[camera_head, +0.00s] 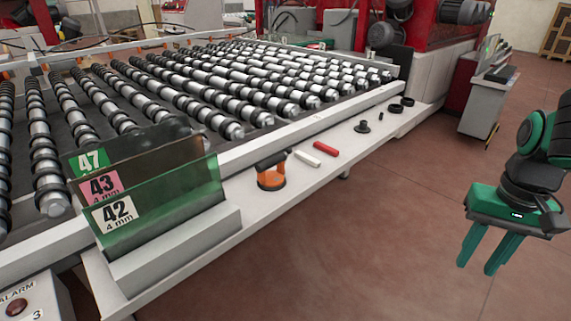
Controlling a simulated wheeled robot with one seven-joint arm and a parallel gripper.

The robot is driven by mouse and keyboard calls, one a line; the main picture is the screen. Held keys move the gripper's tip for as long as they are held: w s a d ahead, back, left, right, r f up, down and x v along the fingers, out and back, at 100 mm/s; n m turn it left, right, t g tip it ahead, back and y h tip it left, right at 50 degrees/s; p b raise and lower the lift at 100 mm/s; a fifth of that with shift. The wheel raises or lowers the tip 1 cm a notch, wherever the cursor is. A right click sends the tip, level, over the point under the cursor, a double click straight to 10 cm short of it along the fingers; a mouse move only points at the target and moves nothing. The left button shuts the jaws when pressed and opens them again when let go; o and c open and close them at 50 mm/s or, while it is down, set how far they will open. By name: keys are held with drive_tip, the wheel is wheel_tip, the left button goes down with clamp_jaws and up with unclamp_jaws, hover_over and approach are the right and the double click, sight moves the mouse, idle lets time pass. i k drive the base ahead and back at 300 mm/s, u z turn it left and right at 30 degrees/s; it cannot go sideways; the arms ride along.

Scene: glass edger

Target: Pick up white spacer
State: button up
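The white spacer (307,158) is a small, pale bar lying flat on the white side ledge (235,204) of the roller table, near the middle of the view. My gripper (477,267) hangs at the right over the floor, well apart from the spacer and the ledge. Its two green fingers point down with a clear gap between them, and nothing is held.
A red bar (326,148) lies just beside the spacer, and an orange suction lifter (270,177) stands to its left. Black round parts (395,108) sit farther along the ledge. Glass sheets (150,205) stand at the left. Floor (390,235) before the ledge is clear.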

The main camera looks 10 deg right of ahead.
sight(309, 159)
drive_tip(key=u, duration=0.1)
drive_tip(key=i, duration=1)
drive_tip(key=z, duration=0.05)
